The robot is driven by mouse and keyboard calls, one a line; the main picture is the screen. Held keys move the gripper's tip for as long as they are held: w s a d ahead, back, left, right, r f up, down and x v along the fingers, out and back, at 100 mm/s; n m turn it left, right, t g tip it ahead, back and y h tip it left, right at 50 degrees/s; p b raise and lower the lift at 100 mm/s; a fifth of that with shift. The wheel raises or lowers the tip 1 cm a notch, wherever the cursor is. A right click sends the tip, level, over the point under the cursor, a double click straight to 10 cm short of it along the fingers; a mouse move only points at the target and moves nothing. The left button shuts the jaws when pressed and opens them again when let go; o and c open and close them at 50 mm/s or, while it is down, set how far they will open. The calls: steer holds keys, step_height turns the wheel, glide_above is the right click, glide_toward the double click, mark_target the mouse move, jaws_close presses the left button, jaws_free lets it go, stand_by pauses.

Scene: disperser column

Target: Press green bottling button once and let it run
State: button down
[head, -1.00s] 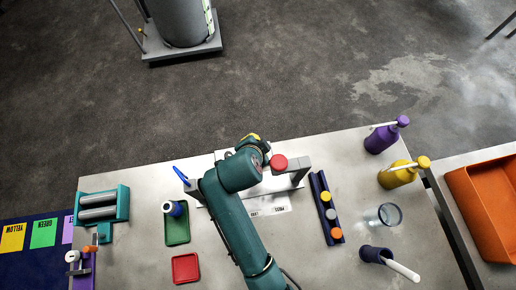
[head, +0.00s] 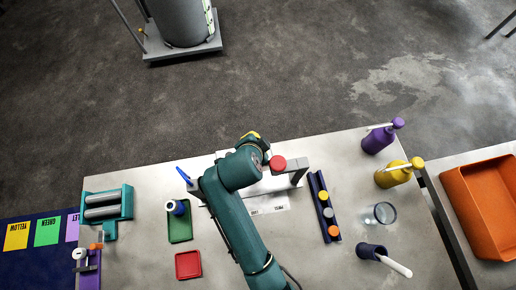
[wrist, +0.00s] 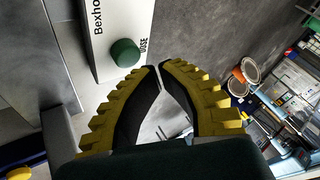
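The green button (wrist: 125,52) is round and sits on a white panel (wrist: 104,28) in the wrist view. Dark lettering reading "Bexho" and "DOSE" is beside it. My gripper (wrist: 158,70) has yellow ridged fingers with black inner pads. Its tips meet, with nothing seen between them, just right of and below the button in the picture. I cannot tell whether they touch it; a small gap seems to show. In the head view my arm hides the button, and only a yellow bit of my gripper (head: 252,135) shows.
A red round knob (head: 278,162) is by a grey frame (head: 298,170) beside my arm. A dark rack (head: 316,185) with coloured caps, a purple bottle (head: 377,142) and a yellow bottle (head: 392,178) stand to the right. Green (head: 181,233) and red (head: 188,265) trays lie left.

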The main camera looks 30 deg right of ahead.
steer(key=shift+r+p, duration=1.95)
steer(key=shift+r, duration=0.45)
steer(key=shift+f, duration=0.1)
